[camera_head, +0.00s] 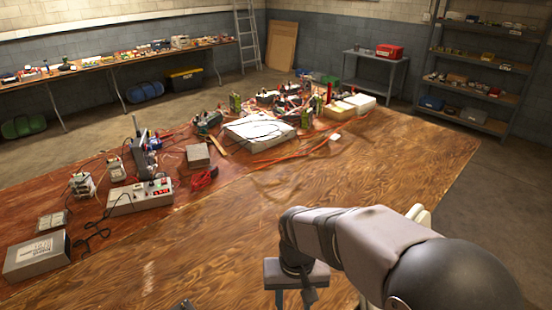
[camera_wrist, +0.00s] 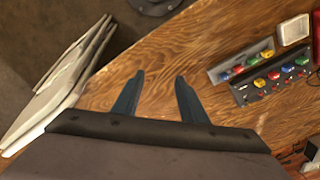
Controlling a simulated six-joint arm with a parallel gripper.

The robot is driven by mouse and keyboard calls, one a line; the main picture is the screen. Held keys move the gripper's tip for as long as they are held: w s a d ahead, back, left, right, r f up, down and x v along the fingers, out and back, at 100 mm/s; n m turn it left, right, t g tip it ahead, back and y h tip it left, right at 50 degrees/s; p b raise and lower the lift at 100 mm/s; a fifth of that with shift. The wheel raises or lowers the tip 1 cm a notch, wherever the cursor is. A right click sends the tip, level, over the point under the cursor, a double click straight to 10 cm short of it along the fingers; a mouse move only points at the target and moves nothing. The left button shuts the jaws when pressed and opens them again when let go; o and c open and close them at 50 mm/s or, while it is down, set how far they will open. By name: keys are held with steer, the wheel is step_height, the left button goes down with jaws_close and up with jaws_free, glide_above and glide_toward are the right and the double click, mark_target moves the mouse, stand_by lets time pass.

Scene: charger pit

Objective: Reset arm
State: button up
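My gripper (camera_wrist: 161,78) shows in the wrist view with its two dark blue-grey fingers spread apart. Bare wooden tabletop shows between and beyond the fingers, and nothing is held. In the head view my gripper (camera_head: 293,298) is at the bottom, low over the front part of the wooden table (camera_head: 350,190). Its fingertips are cut off by the lower picture edge there. My arm reaches in from the lower right.
In the wrist view, panels with coloured knobs (camera_wrist: 270,80) lie right of the fingers, by a white square tray (camera_wrist: 294,29). In the head view, cables and devices crowd the table's left and back, including a grey box (camera_head: 37,256). The table's right side is clear.

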steer(key=s+d+f, duration=0.1)
steer(key=s+d, duration=0.8)
steer(key=d, duration=0.2)
steer(key=shift+s+d+f+m+p, duration=0.2)
steer(key=shift+d+f+m+p, duration=0.1)
steer(key=shift+d+m+p, duration=0.1)
